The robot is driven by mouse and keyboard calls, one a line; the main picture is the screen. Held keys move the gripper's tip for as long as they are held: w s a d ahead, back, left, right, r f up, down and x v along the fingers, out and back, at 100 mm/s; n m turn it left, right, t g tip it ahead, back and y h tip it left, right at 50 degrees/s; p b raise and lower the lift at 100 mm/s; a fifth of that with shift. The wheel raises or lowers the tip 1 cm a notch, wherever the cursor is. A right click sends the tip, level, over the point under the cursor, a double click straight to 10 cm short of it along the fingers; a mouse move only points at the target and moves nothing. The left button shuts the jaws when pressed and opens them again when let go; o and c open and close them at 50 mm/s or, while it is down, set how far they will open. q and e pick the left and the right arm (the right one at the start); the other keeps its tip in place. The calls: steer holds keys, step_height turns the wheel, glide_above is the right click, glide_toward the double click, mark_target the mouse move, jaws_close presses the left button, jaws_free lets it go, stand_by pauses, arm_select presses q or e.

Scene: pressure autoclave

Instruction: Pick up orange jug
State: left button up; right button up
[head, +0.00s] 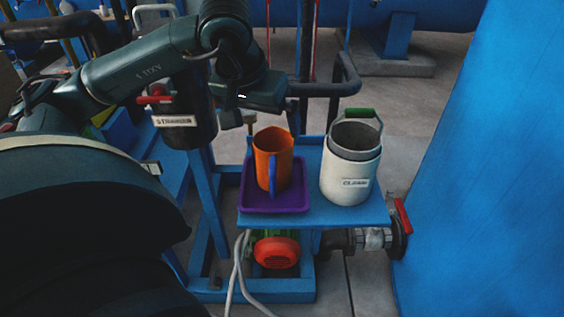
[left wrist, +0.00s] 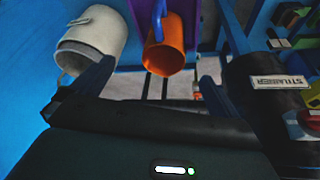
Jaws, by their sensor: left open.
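The orange jug (head: 283,152), with a blue handle facing the front, stands upright in a purple tray (head: 247,205) on a small blue table. In the left wrist view the orange jug (left wrist: 168,55) lies just beyond the gap between the fingers. My left gripper (head: 271,118) is open and empty, behind and a little above the jug's rim, not closed on it. It also shows in the left wrist view (left wrist: 152,82), its two dark fingers spread wide. My right gripper is in neither view.
A dark STRAINER vessel (head: 190,128) with a red handle stands left. A large blue wall (head: 490,170) is at the right. Pipes run behind the table.

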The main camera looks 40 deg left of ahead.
arm_select(q)
glide_toward(271, 149)
steer(key=s+d, duration=0.2)
steer(key=d, duration=0.1)
steer(key=shift+s+d+r, duration=0.1)
steer(key=shift+s+d, duration=0.25)
steer(key=shift+s, duration=0.05)
steer(key=x, duration=0.5)
steer(key=shift+w+a+f, duration=0.25)
steer(key=shift+w+a, duration=0.05)
steer(key=shift+a, duration=0.05)
steer(key=shift+c, duration=0.3)
steer(key=c, duration=1.3)
steer(key=shift+o, duration=0.2)
steer(key=shift+r, duration=0.1)
